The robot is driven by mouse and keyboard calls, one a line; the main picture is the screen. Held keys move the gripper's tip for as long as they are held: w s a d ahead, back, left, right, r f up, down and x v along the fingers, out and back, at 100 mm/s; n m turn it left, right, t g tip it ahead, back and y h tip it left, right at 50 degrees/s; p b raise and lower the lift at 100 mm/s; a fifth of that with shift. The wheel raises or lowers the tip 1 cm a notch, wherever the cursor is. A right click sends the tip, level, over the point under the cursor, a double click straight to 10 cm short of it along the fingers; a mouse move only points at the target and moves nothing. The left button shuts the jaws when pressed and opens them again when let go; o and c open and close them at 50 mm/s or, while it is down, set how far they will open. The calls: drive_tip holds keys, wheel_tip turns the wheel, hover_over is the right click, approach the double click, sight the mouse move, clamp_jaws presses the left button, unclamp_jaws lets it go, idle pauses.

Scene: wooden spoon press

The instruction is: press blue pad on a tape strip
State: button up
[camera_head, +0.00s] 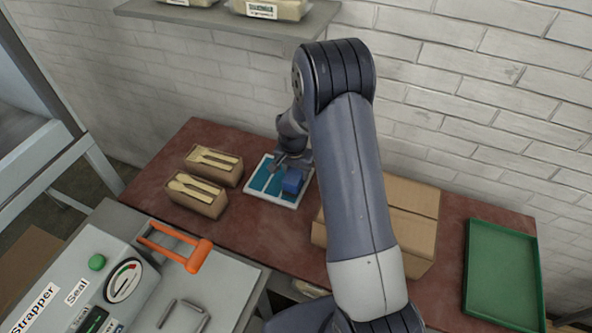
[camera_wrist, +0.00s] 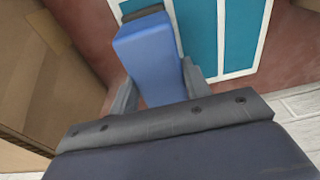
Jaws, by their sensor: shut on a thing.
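My gripper (camera_wrist: 158,80) is shut on the blue pad (camera_wrist: 150,50), a blue block with a dark end, held between the two fingers. In the head view the blue pad (camera_head: 293,181) is over the right part of a white-framed board (camera_head: 259,195). Teal tape strips (camera_head: 262,178) lie on the board. In the wrist view the teal strips (camera_wrist: 240,32) are beyond and to the right of the pad, split by a white line. The pad covers part of the board. I cannot tell whether it touches a strip.
Two boxes of wooden spoons (camera_head: 199,192) stand left of the board. A cardboard box (camera_head: 412,205) stands to the right, partly behind my arm. A green tray (camera_head: 503,274) lies at the far right. A strapper machine (camera_head: 85,285) with an orange handle is at front left.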

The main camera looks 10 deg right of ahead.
drive_tip(key=shift+f+b, duration=0.7)
drive_tip(key=shift+b, duration=0.1)
idle(2.4)
drive_tip(key=shift+r, duration=0.1)
drive_tip(key=shift+r+p, duration=1.8)
drive_tip(key=shift+r, duration=1.75)
